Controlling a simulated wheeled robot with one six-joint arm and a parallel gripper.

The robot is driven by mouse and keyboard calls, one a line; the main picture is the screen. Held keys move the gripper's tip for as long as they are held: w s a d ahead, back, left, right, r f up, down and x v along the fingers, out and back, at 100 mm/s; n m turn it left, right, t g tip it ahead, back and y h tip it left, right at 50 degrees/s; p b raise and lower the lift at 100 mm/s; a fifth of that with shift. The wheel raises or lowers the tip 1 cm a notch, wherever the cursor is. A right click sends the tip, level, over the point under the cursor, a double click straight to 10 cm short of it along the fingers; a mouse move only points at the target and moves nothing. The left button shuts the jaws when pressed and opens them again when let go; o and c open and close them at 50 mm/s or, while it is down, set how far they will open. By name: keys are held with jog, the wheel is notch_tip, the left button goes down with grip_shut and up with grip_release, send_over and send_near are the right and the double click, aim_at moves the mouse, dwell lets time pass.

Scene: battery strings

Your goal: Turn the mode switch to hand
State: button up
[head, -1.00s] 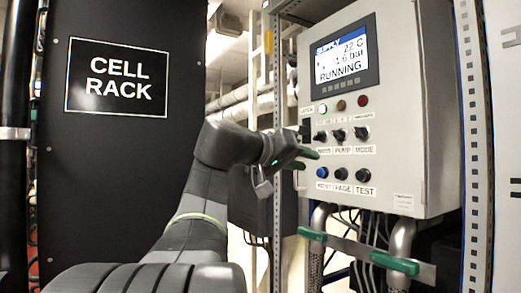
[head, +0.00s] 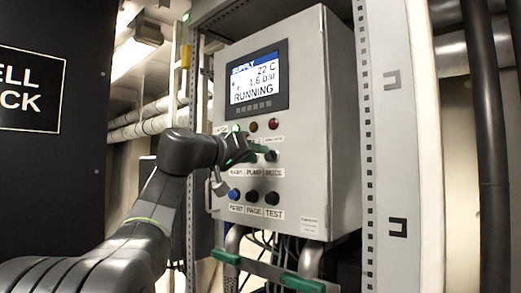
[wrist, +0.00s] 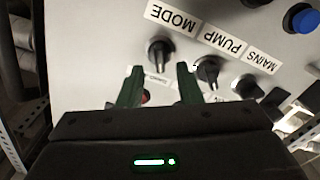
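The mode switch (head: 271,156) is a black rotary knob above the MODE label, at the right end of the knob row on the grey panel (head: 310,190). The wrist view shows it upside down, as a black knob (wrist: 160,52) by the MODE label. My gripper (head: 262,150) is in front of the knob row, close to the mode switch. In the wrist view, my gripper (wrist: 160,82) has its two green fingers spread, with the mode switch just beyond the gap between them. The switch's position markings are too small to read.
The PUMP knob (wrist: 208,70) is close beside one finger, with the MAINS knob (wrist: 248,87) beyond it. Blue (head: 234,194) and black (head: 252,197) buttons sit below. The screen (head: 258,78) reads RUNNING. A rack post (head: 368,150) stands right of the panel.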

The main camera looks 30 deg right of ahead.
aim_at(269, 156)
jog(key=shift+x, duration=1.4)
jog(key=shift+c, duration=0.4)
grip_shut()
jog(key=shift+n+p, duration=0.5)
jog(key=shift+n, duration=1.4)
jog(key=shift+o, duration=0.4)
grip_release()
jog(key=shift+a, duration=0.15)
